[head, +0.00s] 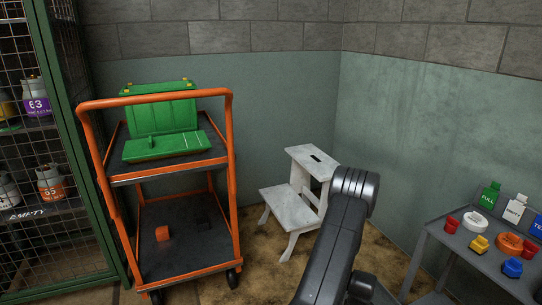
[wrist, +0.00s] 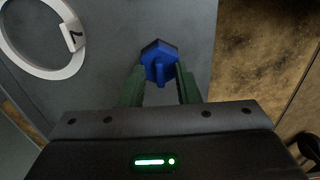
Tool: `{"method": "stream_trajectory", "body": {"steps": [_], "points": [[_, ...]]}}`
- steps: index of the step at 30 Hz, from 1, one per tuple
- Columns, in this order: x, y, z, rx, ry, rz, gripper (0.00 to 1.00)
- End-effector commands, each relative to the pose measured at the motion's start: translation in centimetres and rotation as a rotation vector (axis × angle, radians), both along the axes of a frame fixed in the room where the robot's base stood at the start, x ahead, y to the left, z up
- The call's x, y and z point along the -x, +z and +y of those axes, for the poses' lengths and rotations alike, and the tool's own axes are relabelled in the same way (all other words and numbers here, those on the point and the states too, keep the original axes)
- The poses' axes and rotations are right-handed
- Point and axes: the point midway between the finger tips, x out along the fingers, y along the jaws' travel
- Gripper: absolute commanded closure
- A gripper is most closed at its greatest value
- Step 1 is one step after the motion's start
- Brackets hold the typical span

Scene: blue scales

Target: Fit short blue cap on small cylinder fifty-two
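In the wrist view, my gripper (wrist: 160,74) has its two green fingers on either side of a blue cap (wrist: 159,52) with a raised grip, and they appear to press on it. The cap is at the fingertips, over a grey surface; I cannot tell whether it touches it. In the head view, my dark arm reaches up from the bottom and its fingers are hidden. A blue cap (head: 512,267) shows on the grey table at the right; I cannot tell if it is the same one. Gas cylinders (head: 50,184) stand in the cage at the left; I cannot make out fifty-two.
The grey table (head: 432,252) also bears red, yellow, white and orange pieces and labelled tags. A white ring (wrist: 42,38) lies left of my gripper in the wrist view. An orange trolley (head: 234,150) with a green box (head: 165,147) and a white step stool (head: 288,207) stand by the wall.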

Motion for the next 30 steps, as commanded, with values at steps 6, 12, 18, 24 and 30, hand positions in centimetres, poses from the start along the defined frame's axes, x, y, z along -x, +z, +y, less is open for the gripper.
{"method": "stream_trajectory", "body": {"steps": [6,12,18,24,30], "points": [[0.0,0.0,0.0,0.000,0.000,0.000,0.96],[0.0,0.1,0.0,0.000,0.000,0.000,1.00],[0.0,0.7,0.0,0.000,0.000,0.000,1.00],[0.0,1.7,0.0,0.000,0.000,0.000,1.00],[0.0,2.7,0.0,0.000,0.000,0.000,1.00]]}}
